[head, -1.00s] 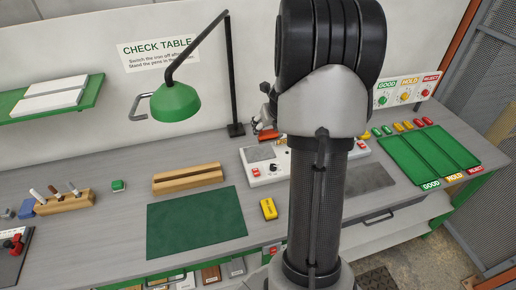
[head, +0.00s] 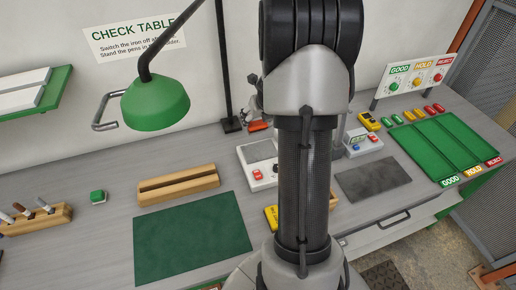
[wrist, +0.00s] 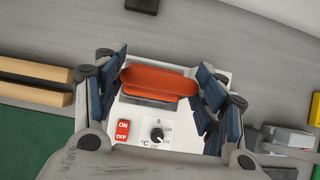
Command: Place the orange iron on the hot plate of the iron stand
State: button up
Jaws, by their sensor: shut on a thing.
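My gripper (wrist: 162,84) is shut on the orange iron (wrist: 158,80), which lies crosswise between its blue finger pads in the wrist view. In the head view the iron (head: 258,126) shows as a small orange piece left of my arm, and most of my gripper is hidden behind the arm. The white iron stand (wrist: 140,134) has a red ON/OFF switch and a black temperature knob, and shows beneath and in front of the iron. Its grey hot plate (head: 260,150) is bare in the head view. I cannot tell how high the iron is above the stand.
A green lamp (head: 156,104) and its black post stand at the back left. A slotted wooden block (head: 178,184) and green mat (head: 192,236) lie left of the stand. Right are a dark mat (head: 372,179), a small red-switched device (head: 361,142) and green sorting trays (head: 440,148).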

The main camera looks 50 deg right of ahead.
notch_tip(320, 180, down, 12)
jog(key=b, duration=0.9)
jog(key=shift+r, duration=0.2)
jog(key=o, duration=0.9)
jog(key=shift+f, duration=0.2)
jog(key=shift+c, duration=0.2)
jog(key=o, duration=0.5)
jog(key=shift+r, duration=0.15)
